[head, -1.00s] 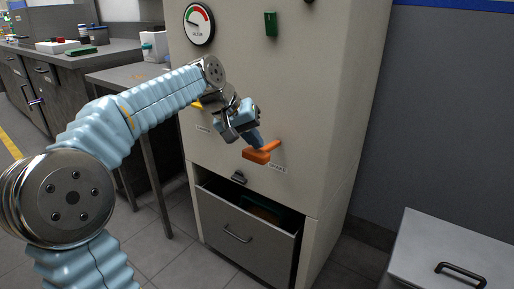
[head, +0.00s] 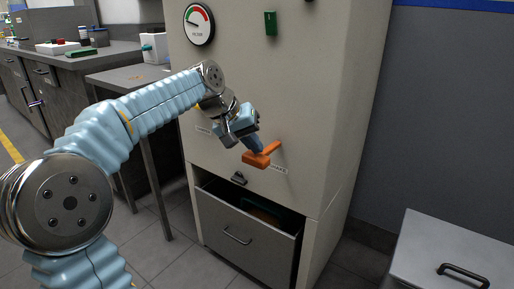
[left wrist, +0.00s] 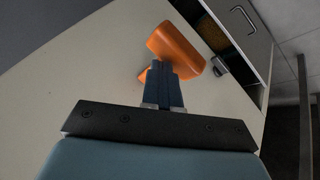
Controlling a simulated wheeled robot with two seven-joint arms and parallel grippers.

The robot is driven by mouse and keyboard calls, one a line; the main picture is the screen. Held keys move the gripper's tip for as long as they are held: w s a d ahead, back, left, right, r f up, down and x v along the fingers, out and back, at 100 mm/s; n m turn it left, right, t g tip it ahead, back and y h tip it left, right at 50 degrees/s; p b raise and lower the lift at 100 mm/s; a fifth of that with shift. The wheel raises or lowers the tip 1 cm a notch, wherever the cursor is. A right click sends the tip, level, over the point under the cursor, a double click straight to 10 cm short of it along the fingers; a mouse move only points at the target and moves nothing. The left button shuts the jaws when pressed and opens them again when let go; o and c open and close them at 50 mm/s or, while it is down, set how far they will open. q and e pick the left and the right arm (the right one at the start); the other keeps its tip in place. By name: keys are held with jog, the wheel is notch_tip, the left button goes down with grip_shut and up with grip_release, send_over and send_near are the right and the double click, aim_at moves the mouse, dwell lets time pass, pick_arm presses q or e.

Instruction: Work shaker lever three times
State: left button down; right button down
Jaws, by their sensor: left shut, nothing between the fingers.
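The orange shaker lever (head: 257,159) sticks out from the front of the cream cabinet (head: 270,90), beside a small label reading SHAKE. Its broad end points down and left in the head view. My left gripper (head: 257,149) is shut and empty, with its blue fingertips right at the top of the lever's broad end. In the left wrist view the closed fingers (left wrist: 164,85) overlap the orange lever (left wrist: 175,45) and hide part of it. I cannot tell for sure whether they touch it. My right gripper is not in view.
Below the lever, a grey drawer (head: 236,231) stands partly open with something green inside. A dial gauge (head: 199,24) and a green switch (head: 270,23) are higher on the cabinet. A grey lidded box (head: 440,245) stands at the lower right. A workbench (head: 125,78) is at the left.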

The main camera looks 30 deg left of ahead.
pick_arm(q)
jog(key=shift+s+f+b, duration=0.2)
jog(key=shift+f+b, duration=0.7)
jog(key=shift+f, duration=0.2)
dwell(0.7)
jog(key=shift+r, duration=0.1)
dwell(0.5)
jog(key=shift+w+r+p, duration=0.2)
jog(key=shift+r+p, duration=0.7)
jog(key=shift+p, duration=0.1)
jog(key=shift+w+r+p, duration=0.2)
jog(key=shift+r+p, duration=0.75)
jog(key=shift+w+r+p, duration=0.2)
jog(key=shift+r+p, duration=0.7)
jog(key=shift+p, duration=0.1)
jog(key=r+p, duration=0.2)
jog(key=w+r+p, duration=0.1)
jog(key=r+p, duration=0.2)
